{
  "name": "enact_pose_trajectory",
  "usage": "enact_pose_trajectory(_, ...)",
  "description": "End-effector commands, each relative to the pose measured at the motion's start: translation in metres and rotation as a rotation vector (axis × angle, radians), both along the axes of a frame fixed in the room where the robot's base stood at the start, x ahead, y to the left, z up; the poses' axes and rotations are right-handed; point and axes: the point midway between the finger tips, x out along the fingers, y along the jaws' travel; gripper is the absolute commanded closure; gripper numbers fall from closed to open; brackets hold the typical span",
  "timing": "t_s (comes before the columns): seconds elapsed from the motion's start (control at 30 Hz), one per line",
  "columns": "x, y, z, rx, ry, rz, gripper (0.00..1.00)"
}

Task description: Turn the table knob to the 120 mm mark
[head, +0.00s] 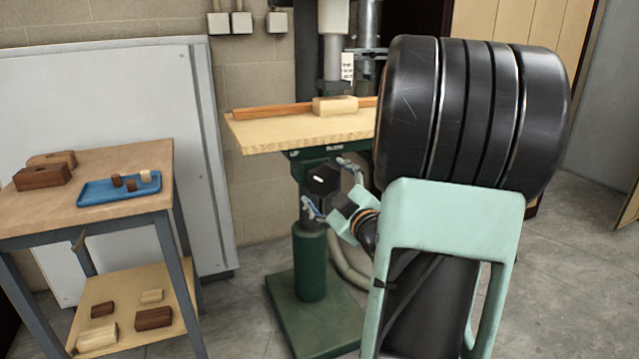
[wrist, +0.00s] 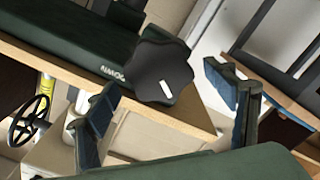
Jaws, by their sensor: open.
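The black lobed table knob (head: 322,180) is on the front of the green column below the machine's wooden table. It carries one white line, which in the wrist view (wrist: 160,72) points toward the lower right. My gripper (head: 329,186) is open in front of the knob. In the wrist view its two blue-padded fingers (wrist: 160,80) stand left and right of the knob with gaps on both sides. I cannot tell how far the tips are from it in depth. No 120 mm mark or scale is legible in either view.
The wooden machine table (head: 260,135), with a fence and a pale block (head: 335,105) on it, overhangs the knob. A workbench (head: 120,225) with a blue tray (head: 95,196) and several wooden blocks stands at left. The green base (head: 320,320) is on the floor below.

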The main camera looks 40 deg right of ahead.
Motion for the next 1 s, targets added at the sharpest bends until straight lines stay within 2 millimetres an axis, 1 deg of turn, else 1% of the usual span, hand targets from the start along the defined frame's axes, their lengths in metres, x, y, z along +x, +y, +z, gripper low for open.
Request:
enact_pose_trajectory(0.03,0.007,-0.001,-0.001,-0.001,-0.001,0.002,0.23)
enact_pose_trajectory(0.1,0.014,-0.003,-0.001,0.000,-0.001,0.001,0.23)
enact_pose_trajectory(0.2,0.020,-0.004,-0.001,0.000,0.001,0.001,0.23)
enact_pose_trajectory(0.5,0.022,-0.005,0.000,0.000,0.000,0.000,0.23)
enact_pose_trajectory(0.57,0.022,-0.005,0.000,0.000,0.000,0.000,0.28)
enact_pose_trajectory(0.87,0.022,-0.005,0.000,0.001,0.000,0.000,0.61)
enact_pose_trajectory(0.9,0.022,-0.005,0.000,0.001,0.000,0.000,0.64)
enact_pose_trajectory(1.0,0.021,-0.005,0.000,0.003,0.000,-0.001,0.64)
